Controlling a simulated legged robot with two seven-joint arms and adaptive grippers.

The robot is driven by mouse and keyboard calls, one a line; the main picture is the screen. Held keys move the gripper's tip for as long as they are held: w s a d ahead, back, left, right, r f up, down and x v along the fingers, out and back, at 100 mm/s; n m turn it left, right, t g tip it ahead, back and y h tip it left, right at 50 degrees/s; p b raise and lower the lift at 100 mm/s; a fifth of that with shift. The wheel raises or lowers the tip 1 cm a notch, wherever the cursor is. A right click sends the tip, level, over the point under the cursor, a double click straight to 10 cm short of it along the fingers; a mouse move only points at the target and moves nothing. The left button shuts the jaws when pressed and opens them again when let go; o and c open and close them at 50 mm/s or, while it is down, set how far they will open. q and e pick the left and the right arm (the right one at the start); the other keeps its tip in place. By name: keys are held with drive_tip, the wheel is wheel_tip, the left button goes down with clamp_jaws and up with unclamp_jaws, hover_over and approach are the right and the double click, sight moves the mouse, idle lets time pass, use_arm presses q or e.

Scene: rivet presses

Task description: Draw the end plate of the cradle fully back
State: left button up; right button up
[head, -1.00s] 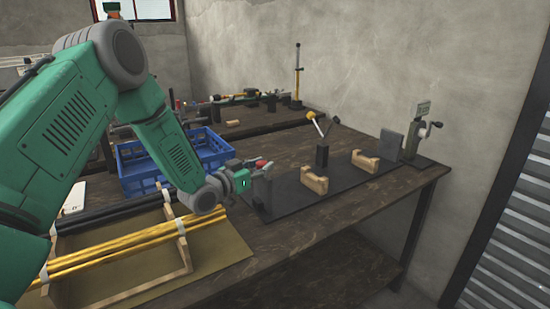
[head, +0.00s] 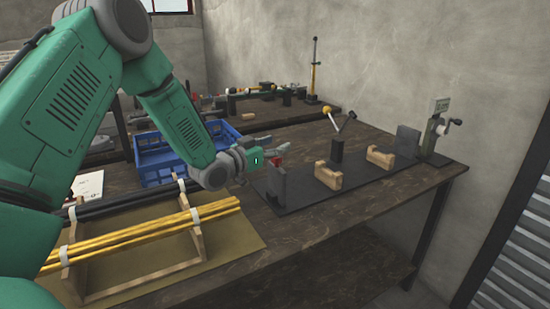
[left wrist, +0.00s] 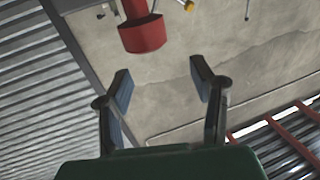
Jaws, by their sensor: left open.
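The cradle has a dark base plate (head: 300,201) on the bench, with two wooden blocks (head: 328,176) (head: 380,157). A grey upright end plate (head: 276,188) stands at its near left end, with a red knob (head: 278,160) at its top. Another grey upright plate (head: 407,141) stands at the far right end. My left gripper (head: 284,146) is open and empty, just above and left of the red knob. In the left wrist view the red knob (left wrist: 143,35) lies beyond the open fingers (left wrist: 160,77), apart from them. My right gripper is out of view.
A crank device (head: 438,133) stands at the cradle's far end. A blue crate (head: 150,165) and a wooden rack with yellow rods (head: 150,232) lie left.

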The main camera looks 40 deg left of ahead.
use_arm(q)
drive_tip(key=shift+a+r, duration=0.15)
drive_tip(key=shift+r, duration=1.25)
drive_tip(key=shift+a+r, duration=0.1)
drive_tip(key=shift+r, duration=1.25)
